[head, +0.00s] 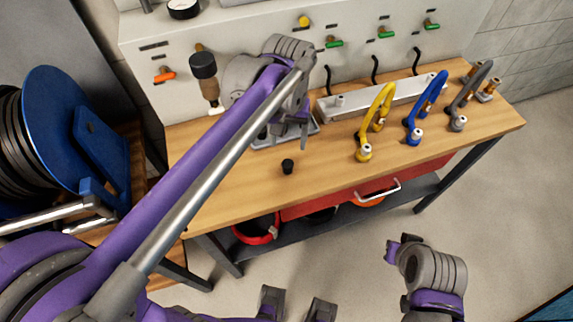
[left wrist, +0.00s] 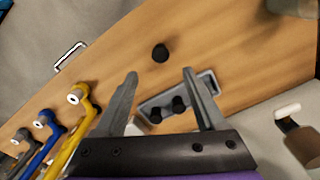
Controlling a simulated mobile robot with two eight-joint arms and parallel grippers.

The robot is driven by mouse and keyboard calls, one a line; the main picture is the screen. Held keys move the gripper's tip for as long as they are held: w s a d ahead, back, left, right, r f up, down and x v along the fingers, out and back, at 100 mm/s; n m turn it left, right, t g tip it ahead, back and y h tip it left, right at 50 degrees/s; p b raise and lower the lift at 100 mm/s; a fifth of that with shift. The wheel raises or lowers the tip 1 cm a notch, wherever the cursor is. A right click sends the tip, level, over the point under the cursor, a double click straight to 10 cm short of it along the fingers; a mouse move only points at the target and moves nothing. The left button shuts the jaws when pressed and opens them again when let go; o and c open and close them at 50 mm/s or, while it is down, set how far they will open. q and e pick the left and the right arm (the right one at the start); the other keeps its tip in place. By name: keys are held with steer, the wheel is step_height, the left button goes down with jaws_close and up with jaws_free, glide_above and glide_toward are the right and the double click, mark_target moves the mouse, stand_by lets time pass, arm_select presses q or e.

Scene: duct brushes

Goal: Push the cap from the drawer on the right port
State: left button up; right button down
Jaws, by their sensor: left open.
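A small black cap (head: 288,166) stands alone on the wooden bench top; it also shows in the left wrist view (left wrist: 160,53). A grey tray (left wrist: 207,82) holds two more black caps (left wrist: 179,104). My left gripper (head: 291,140) is open above the tray area, with nothing between its fingers. In the left wrist view its fingers (left wrist: 160,78) are spread, the tray partly behind one of them. The red drawer (head: 330,200) under the bench looks closed, with a pale handle (head: 378,190). I cannot make out which fitting is the right port.
Yellow (head: 384,98), blue (head: 410,122) and grey (head: 462,97) looped hoses stand on the bench at right, before a pale rail (head: 400,93). A valve panel (head: 225,30) stands behind. A blue reel (head: 60,110) is at left. The front left bench top is mostly clear.

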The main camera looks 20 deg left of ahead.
arm_select(q)
glide_above(288, 163)
steer(key=shift+s+f, duration=0.1)
steer(key=shift+f, duration=2.75)
step_height(288, 163, down, 5)
steer(key=shift+f+b, duration=0.1)
steer(key=shift+b, duration=0.25)
jaws_close()
